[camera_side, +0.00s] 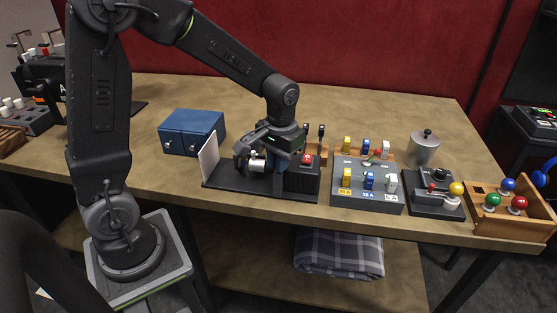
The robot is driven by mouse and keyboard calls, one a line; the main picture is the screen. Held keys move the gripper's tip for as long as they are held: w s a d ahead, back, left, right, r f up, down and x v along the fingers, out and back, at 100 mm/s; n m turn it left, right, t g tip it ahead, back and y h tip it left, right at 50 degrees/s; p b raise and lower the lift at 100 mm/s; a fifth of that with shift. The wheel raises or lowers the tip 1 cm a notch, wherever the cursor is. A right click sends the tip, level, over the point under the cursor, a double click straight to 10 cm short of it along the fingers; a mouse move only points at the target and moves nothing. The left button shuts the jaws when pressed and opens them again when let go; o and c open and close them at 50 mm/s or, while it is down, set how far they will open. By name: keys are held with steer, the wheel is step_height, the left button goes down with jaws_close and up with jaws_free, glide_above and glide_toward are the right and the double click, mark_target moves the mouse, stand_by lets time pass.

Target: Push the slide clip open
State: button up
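A black base plate (225,180) lies near the table's front edge, with a white upright panel (208,158) at its left end. A dark block with a red button (307,158) stands at its right end. My gripper (246,166) is low over the plate, between panel and block. A small silvery piece (257,163) shows at the fingers; I cannot tell if they hold it. A blue part (282,161) shows behind or beside the gripper. I cannot make out the slide clip for certain; the gripper may cover it.
A blue two-door box (192,131) stands behind the plate. To the right are a grey panel with coloured switches (367,200), a black joystick box (437,206), a metal canister (424,149) and a wooden crate with coloured knobs (512,225). The table's back middle is clear.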

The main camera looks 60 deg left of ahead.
jaws_close()
steer(key=shift+s+d, duration=0.65)
steer(key=o, duration=0.5)
jaws_free()
steer(key=shift+o, duration=0.2)
step_height(320, 180, up, 14)
steer(key=shift+d, duration=0.35)
